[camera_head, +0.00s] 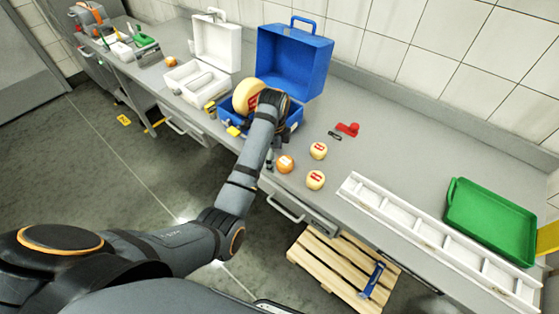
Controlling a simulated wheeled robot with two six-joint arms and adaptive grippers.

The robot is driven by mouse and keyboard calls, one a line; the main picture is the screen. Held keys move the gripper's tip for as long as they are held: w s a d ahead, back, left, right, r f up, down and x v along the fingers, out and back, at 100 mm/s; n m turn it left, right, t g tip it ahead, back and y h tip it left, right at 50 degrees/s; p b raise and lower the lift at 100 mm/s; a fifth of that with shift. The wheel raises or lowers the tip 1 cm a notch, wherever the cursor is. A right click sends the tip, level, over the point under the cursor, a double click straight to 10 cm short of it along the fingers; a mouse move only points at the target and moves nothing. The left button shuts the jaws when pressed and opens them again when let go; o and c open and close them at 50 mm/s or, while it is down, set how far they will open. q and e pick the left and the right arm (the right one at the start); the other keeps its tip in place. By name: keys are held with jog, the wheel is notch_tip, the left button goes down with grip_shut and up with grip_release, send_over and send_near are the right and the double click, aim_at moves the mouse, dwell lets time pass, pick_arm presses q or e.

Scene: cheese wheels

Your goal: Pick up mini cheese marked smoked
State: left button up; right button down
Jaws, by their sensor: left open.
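Three mini cheeses lie on the grey counter. One is orange-brown (285,164). A pale yellow one with a red label (318,151) is behind it to the right, and another pale one with a red label (316,180) is in front to the right. The label words are too small to read, so I cannot tell which is marked smoked. My left gripper (270,163) points down just left of the orange-brown cheese, open and small in view. I cannot tell whether it touches the cheese. My right gripper is not in view.
An open blue case (294,62) holds a large cheese wheel (247,97), partly behind my arm. A white case (215,42) stands left. A red object (348,129), a white divided rack (430,236) and a green tray (490,222) lie right. A pallet (345,265) is below.

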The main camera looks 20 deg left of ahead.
aim_at(284, 160)
pick_arm(q)
jog(key=w+m, duration=0.1)
jog(key=d+r+m+b, duration=0.1)
jog(key=w+r+m, duration=0.1)
jog(key=shift+w+d+r+m, duration=0.15)
jog(key=shift+w+d+m, duration=0.1)
jog(key=shift+w+m, duration=0.1)
jog(key=shift+f, duration=0.4)
jog(key=shift+d+f, duration=0.1)
jog(key=shift+f, duration=0.75)
jog(key=shift+f+p, duration=0.25)
jog(key=shift+p, duration=0.2)
jog(key=f, duration=0.2)
jog(key=f+p, duration=0.1)
jog(key=f, duration=0.1)
jog(key=shift+w+d+f, duration=0.15)
jog(key=shift+d+f, duration=0.05)
jog(key=shift+f, duration=0.1)
jog(key=c, duration=1.3)
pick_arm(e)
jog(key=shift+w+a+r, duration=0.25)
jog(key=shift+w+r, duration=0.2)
